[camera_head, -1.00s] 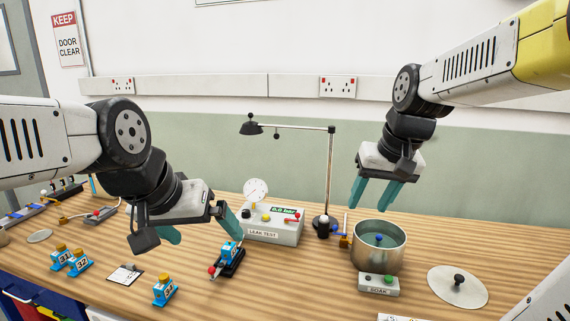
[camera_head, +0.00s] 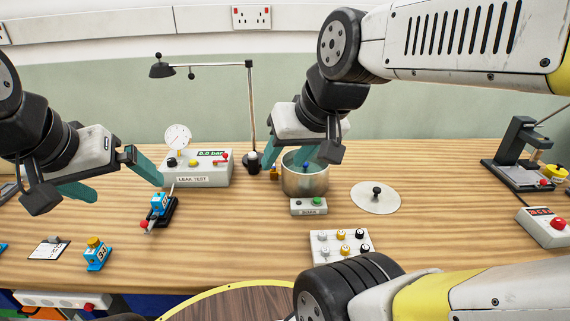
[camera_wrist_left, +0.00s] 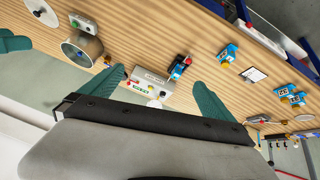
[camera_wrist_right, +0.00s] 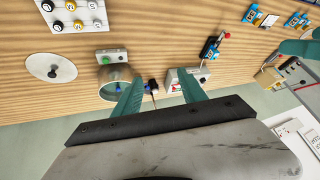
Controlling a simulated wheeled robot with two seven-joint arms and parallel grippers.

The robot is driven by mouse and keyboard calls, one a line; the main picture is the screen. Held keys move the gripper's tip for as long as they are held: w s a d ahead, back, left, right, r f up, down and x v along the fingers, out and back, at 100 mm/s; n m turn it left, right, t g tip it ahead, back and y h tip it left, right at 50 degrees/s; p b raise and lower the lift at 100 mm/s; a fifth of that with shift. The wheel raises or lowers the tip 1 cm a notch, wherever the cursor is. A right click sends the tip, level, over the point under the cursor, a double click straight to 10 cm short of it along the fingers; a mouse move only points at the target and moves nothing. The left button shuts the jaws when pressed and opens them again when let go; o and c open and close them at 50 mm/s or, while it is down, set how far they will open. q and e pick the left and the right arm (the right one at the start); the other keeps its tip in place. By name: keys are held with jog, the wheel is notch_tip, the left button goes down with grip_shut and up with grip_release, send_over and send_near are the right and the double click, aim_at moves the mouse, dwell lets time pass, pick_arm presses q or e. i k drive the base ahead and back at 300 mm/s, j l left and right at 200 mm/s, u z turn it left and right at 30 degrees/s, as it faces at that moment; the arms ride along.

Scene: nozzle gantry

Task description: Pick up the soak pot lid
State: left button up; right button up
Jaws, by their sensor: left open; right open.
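The soak pot lid (camera_head: 375,199) is a flat pale disc with a dark knob, lying on the bench right of the soak pot (camera_head: 305,185). The lid also shows in the right wrist view (camera_wrist_right: 50,66) and, cut off, in the left wrist view (camera_wrist_left: 40,12). The pot is open, with blue and green items inside. My right gripper (camera_head: 300,158) is open and empty, overlapping the pot in the head view, left of the lid; its fingers are partly hidden by its hand. My left gripper (camera_head: 128,188) is open and empty, far left of the lid, near the leak tester.
A SOAK button box (camera_head: 309,206) stands before the pot, and a knobbed tray (camera_head: 342,246) in front of the lid. The leak tester (camera_head: 205,168) and lamp (camera_head: 250,110) are left of the pot. Bench right of the lid is clear up to a press (camera_head: 520,160).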

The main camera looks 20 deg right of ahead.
aim_at(374, 197)
jog(key=k, duration=0.2)
jog(key=k+z, duration=0.25)
jog(key=z, duration=0.2)
jog(key=k+l+z, duration=0.1)
jog(key=z, duration=0.35)
jog(key=i+j+z, duration=0.15)
jog(key=z, duration=0.2)
jog(key=i+j+z, duration=0.1)
jog(key=j+z, duration=0.2)
jog(key=i+j, duration=0.1)
jog(key=i, duration=0.05)
